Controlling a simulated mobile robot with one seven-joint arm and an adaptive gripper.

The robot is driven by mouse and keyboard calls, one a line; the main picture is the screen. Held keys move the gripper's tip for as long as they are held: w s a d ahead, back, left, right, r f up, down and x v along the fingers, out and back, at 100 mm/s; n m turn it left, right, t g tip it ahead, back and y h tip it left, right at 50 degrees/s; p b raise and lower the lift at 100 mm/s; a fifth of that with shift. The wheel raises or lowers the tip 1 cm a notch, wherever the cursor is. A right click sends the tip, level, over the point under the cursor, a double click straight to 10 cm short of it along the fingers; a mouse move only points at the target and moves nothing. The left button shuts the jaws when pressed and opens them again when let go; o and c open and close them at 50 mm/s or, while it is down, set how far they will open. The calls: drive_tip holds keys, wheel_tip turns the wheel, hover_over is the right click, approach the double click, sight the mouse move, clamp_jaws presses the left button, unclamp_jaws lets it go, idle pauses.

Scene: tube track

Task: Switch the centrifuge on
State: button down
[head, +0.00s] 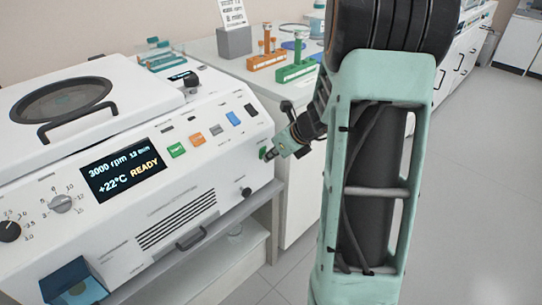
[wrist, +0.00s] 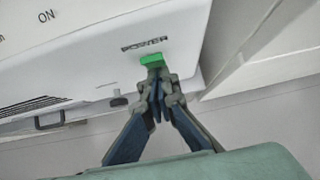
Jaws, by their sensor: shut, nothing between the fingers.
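The centrifuge (head: 120,215) is a white machine on a bench at the left of the head view. Its lit display (head: 124,168) reads 3000 rpm, +22°C and READY. In the wrist view a green rocker (wrist: 151,60) sits just under the word POWER on the white front panel. My gripper (wrist: 155,76) is shut and empty, its fingertips at the lower edge of the green rocker; whether they touch it I cannot tell. In the head view my gripper (head: 268,154) is at the right end of the front panel, partly hidden by my arm.
A row of coloured buttons, including a green one (head: 176,150) and an orange one (head: 197,139), lies left of my gripper. The lid (head: 62,100) is down. Tube racks, orange (head: 266,61) and green (head: 295,71), stand on the counter behind. Floor at the right is clear.

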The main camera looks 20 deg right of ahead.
drive_tip(key=shift+r, duration=0.15)
drive_tip(key=shift+w+r+p, duration=0.1)
drive_tip(key=shift+r+p, duration=0.75)
